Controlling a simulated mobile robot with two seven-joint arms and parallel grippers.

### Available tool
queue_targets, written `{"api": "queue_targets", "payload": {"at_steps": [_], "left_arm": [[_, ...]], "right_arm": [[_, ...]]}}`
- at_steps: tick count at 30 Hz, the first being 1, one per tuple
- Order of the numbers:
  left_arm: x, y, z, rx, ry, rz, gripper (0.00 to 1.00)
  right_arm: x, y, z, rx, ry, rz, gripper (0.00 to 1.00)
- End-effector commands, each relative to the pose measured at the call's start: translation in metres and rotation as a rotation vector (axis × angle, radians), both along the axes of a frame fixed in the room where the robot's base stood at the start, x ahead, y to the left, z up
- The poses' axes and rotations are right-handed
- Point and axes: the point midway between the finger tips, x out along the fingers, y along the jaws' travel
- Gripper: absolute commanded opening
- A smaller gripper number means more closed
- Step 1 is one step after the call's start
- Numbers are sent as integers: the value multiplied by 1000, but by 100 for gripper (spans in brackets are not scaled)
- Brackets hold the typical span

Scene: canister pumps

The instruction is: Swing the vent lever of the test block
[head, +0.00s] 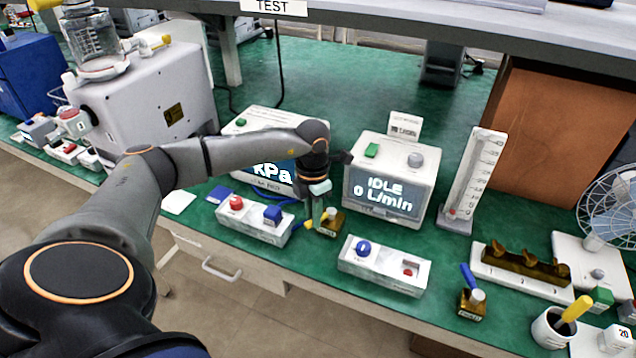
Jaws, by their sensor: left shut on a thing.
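A small brass block (333,224) with a pale label stands on the green bench, below the kPa display; I take it to be the test block. A yellow lever tip (308,224) shows at its left side; I take this to be the vent lever. My left gripper (318,218) points down at the block and is shut on the lever. The fingers hide most of the lever, so its exact angle is unclear. My right gripper is not in view.
The kPa box (262,125) stands behind my arm, and the IDLE display box (392,185) is close on the right. Switch boxes (245,220) (383,266) flank the block in front. Another brass block (472,303) with a blue lever stands farther right.

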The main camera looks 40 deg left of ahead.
Motion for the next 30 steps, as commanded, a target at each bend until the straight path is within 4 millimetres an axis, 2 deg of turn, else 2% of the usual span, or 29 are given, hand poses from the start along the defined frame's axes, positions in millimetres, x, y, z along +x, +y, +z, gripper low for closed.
{"api": "queue_targets", "payload": {"at_steps": [9, 10, 18, 26, 30], "left_arm": [[2, 1, 2, 1, -8, -3, 0], [2, 1, 2, 1, -8, -3, 22], [1, 1, 1, 0, -4, -2, 50], [0, 0, 2, 1, -2, -1, 50], [1, 0, 15, 0, -5, -1, 50]], "right_arm": [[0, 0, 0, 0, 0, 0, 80], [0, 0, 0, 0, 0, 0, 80], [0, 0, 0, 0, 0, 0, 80], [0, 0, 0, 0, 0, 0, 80], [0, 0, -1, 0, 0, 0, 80]]}}
